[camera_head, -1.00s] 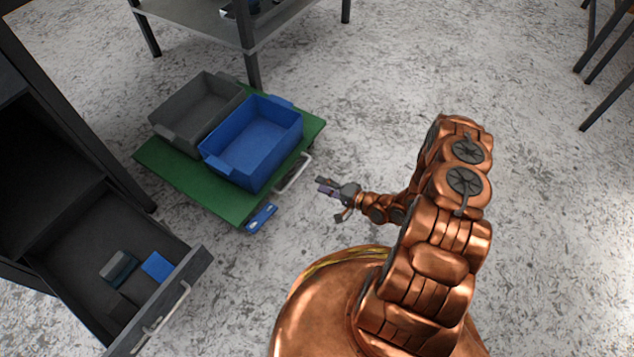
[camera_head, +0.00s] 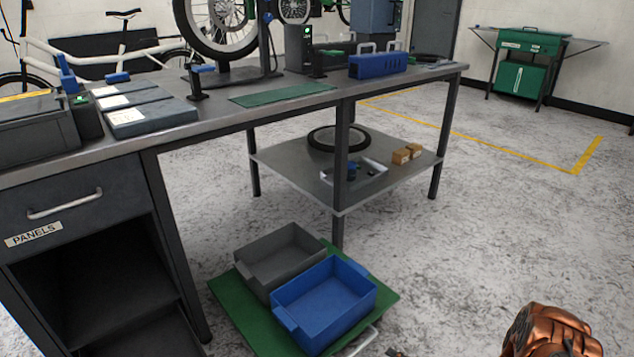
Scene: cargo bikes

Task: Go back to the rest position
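Only a small dark tip of my gripper (camera_head: 396,352) shows at the bottom edge of the head view, just right of the blue bin (camera_head: 327,312). The rest of the gripper is cut off, so I cannot tell whether it is open or shut or holds anything. A copper-coloured part of my own arm shows in the lower right corner. The blue bin and a grey bin (camera_head: 262,268) stand side by side on a green cart (camera_head: 237,303). Both bins look empty.
A long workbench (camera_head: 215,117) crosses the left and middle, with a PANELS drawer (camera_head: 60,215) shut. A lower shelf (camera_head: 275,172) under it carries a wheel and small boxes. A green cabinet (camera_head: 520,72) stands far right. The floor between is clear.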

